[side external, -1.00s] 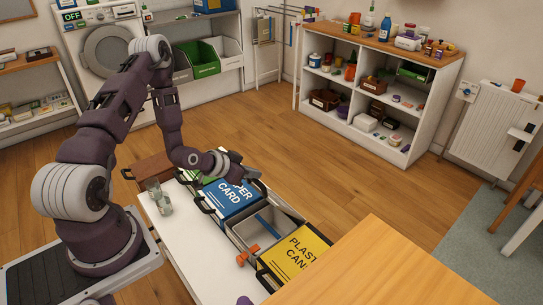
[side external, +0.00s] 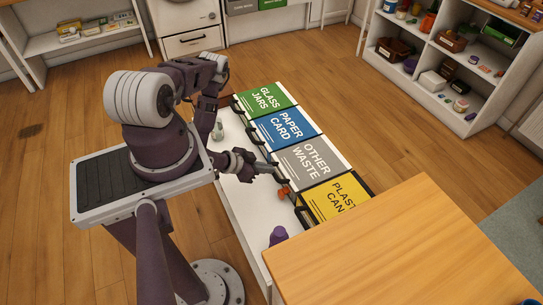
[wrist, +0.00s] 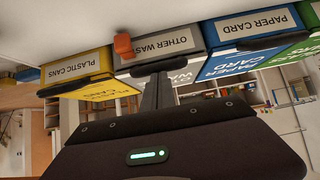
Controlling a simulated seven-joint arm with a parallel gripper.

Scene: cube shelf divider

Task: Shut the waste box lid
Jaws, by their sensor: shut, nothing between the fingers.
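The grey lid of the waste box (side external: 308,158), lettered OTHER WASTE, lies flat over its box in the side view, about level with the lids on either side. In the wrist view, which is upside down, the box's grey front label (wrist: 165,42) and part of the lid's lettering (wrist: 180,76) show. My gripper (side external: 281,178) is shut and empty at the front edge of this lid, by its dark handle. The closed fingers (wrist: 158,92) hide part of the lid in the wrist view. Whether they touch it I cannot tell.
The blue PAPER CARD box (side external: 285,126) and green GLASS JARS box (side external: 262,95) stand on one side, the yellow PLASTIC CANS box (side external: 335,199) on the other. An orange object (side external: 284,192), a glass jar (side external: 218,132) and a purple object (side external: 278,235) stand on the white bench (side external: 245,205).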

